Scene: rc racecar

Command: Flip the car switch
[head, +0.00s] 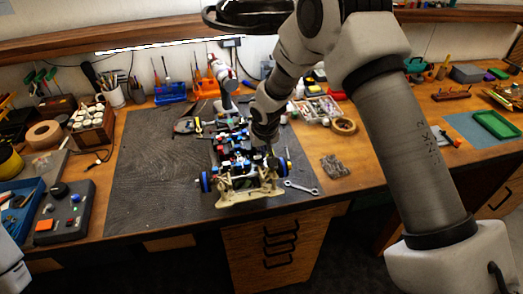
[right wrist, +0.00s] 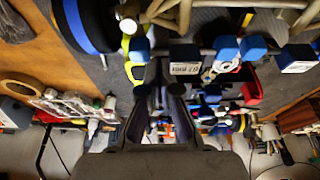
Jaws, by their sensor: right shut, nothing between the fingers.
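The RC car (head: 240,186) stands on the dark mat, with a tan front frame, blue-rimmed wheels and an open chassis of small red, blue and black parts. The arm of my right gripper (head: 268,146) reaches down to the car's right side. In the right wrist view the gripper (right wrist: 160,92) is shut and empty, its dark fingers pointing at the chassis parts. A black and blue wheel (right wrist: 88,22) shows at upper left there. I cannot pick out the car's switch, and whether the fingertips touch anything is unclear. My left gripper is not in view.
The dark mat (head: 150,175) is bare left of the car. A wrench (head: 300,187) lies to its right. A control box with an orange button (head: 62,212) sits at left. A tape roll (head: 343,126) and several bottles lie behind at right.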

